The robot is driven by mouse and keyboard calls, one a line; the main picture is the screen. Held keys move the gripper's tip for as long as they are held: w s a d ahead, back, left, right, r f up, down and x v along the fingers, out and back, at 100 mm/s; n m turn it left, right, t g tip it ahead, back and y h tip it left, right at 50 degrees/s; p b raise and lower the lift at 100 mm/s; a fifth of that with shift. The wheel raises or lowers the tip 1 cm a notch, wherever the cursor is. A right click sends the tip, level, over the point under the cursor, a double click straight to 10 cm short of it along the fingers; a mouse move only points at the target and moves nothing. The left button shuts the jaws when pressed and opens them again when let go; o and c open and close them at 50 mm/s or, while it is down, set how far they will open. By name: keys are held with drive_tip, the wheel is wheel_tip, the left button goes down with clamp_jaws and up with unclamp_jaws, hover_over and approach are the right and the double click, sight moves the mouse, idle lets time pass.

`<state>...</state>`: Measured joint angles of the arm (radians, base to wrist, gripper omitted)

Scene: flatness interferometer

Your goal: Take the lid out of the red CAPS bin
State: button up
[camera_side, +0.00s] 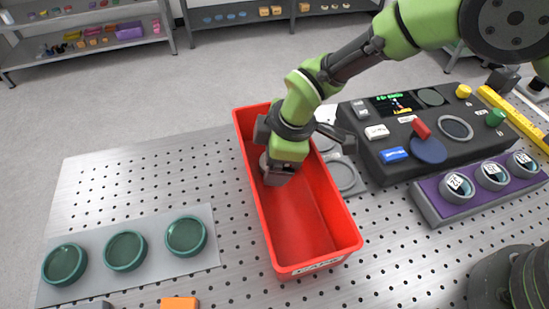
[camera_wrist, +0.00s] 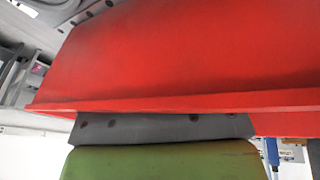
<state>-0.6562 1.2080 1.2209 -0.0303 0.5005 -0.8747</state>
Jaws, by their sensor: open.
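The red bin (camera_side: 318,222) stands on the perforated table, with a white CAPS label (camera_side: 318,267) on its near end. It also fills much of the wrist view (camera_wrist: 180,50), where its rim crosses the picture. My gripper (camera_side: 277,176) reaches down inside the far half of the bin and is open. A pale grey edge shows low beside my gripper; I cannot tell whether it is the lid or part of the gripper. No lid is clearly visible, and my gripper hides part of the bin floor. The near half of the floor is bare.
Several green round dishes (camera_side: 125,250) sit on a pale mat at left. A dark control panel (camera_side: 410,125) and a purple rack (camera_side: 480,190) with several round jars stand at right. Grey round recesses (camera_side: 343,174) lie right beside the bin. The table between mat and bin is clear.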

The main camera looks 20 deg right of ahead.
drive_tip(key=shift+a+f, duration=0.1)
drive_tip(key=shift+f, duration=0.25)
drive_tip(key=shift+c, duration=0.5)
drive_tip(key=c, duration=0.8)
drive_tip(key=shift+c, duration=0.2)
drive_tip(key=shift+r, duration=0.15)
